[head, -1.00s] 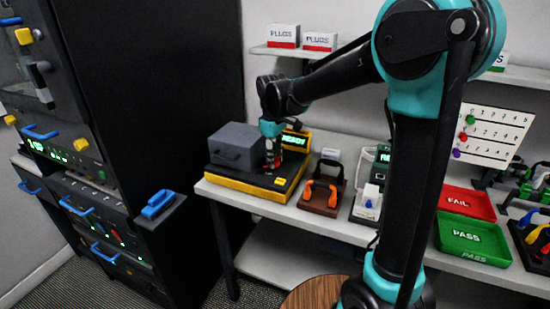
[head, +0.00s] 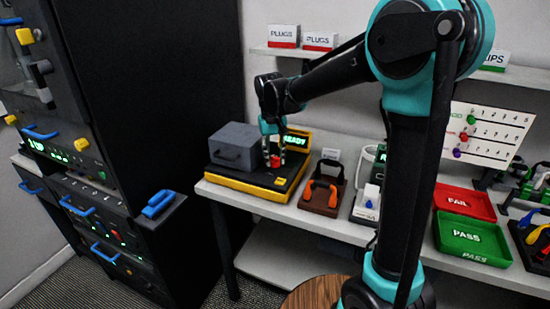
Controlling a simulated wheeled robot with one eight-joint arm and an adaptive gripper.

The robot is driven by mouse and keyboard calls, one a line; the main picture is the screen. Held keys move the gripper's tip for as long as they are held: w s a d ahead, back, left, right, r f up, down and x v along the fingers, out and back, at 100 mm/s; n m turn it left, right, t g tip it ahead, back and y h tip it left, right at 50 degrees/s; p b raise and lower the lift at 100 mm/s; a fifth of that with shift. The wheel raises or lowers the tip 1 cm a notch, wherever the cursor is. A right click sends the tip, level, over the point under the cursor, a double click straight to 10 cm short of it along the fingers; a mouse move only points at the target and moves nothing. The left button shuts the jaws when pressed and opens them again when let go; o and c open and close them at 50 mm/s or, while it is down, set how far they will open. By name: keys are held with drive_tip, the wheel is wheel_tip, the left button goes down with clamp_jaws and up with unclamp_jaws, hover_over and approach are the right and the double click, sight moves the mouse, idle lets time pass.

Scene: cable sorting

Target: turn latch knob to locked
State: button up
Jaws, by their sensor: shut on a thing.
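A tester with a yellow base (head: 245,188), a black top and a grey box-shaped cover (head: 236,145) stands at the left end of the bench. A lit green READY display (head: 296,140) is at its back right. A small red knob (head: 275,161) on the black top is beside the grey cover. I take it for the latch knob. My gripper (head: 273,158) points down over it from above and is shut on it. The fingers partly hide the knob, and its turn position is too small to read.
A brown stand with orange and black handles (head: 322,190) is right of the tester. Red FAIL (head: 465,203) and green PASS (head: 472,238) trays lie further right. A black rack (head: 130,120) is at the left. A shelf with PLUGS boxes (head: 284,36) is above.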

sight(272, 158)
drive_tip(key=shift+a+m, duration=0.1)
drive_tip(key=shift+m, duration=0.2)
drive_tip(key=o, duration=1.1)
drive_tip(key=shift+o, duration=0.2)
wheel_tip(272, 158, up, 12)
drive_tip(key=shift+a, duration=0.3)
drive_tip(key=shift+s, duration=0.1)
